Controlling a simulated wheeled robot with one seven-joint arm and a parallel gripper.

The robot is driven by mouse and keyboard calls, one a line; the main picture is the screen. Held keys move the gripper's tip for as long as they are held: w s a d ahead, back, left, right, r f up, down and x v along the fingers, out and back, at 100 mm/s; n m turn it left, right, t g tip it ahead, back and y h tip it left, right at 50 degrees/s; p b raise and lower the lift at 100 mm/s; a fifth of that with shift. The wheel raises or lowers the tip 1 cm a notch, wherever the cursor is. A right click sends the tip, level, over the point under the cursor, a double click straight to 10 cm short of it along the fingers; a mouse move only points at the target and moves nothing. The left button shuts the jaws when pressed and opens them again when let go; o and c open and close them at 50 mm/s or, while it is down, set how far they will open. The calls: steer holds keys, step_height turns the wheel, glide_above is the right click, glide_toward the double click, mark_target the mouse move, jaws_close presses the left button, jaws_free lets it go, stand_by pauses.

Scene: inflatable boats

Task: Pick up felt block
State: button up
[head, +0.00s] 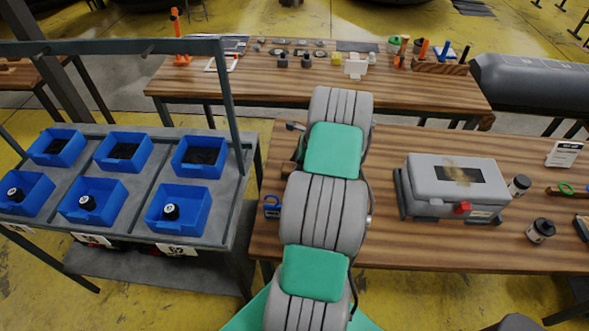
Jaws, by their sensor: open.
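I cannot pick out a felt block for certain. A small yellow block (336,58) sits on the far wooden table, among small dark pieces. My grey and green arm reaches up the middle of the head view over the near wooden table (400,245) and hides part of its left end. My gripper is not visible; the arm hides whatever lies behind it. Small dark and brown items show partly at the arm's left edge, too covered to name.
A grey case (455,185) with a red latch, dark jars (541,230) and a sign (564,153) stand on the near table's right. Blue bins (196,155) fill a grey rack at left. The far table (215,85) holds orange tools. The near table's front middle is clear.

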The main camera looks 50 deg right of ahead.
mark_target(290, 167)
steer(key=shift+c, duration=0.5)
steer(key=c, duration=1.3)
steer(key=shift+r, duration=0.15)
steer(key=shift+r+b, duration=0.3)
steer(key=r, duration=0.2)
steer(key=r+b, duration=0.1)
steer(key=shift+s+a, duration=0.1)
steer(key=shift+s, duration=0.15)
steer(key=s+a+r, duration=0.2)
steer(key=s+r, duration=0.1)
steer(key=s+a+r+b, duration=0.1)
steer(key=s+a+r, duration=0.2)
steer(key=s, duration=0.1)
steer(key=s+a+r+b, duration=0.1)
steer(key=s+a+r, duration=0.1)
steer(key=s+r, duration=0.1)
steer(key=shift+s+a+r, duration=0.1)
steer(key=shift+s+a, duration=0.2)
steer(key=shift+s, duration=0.3)
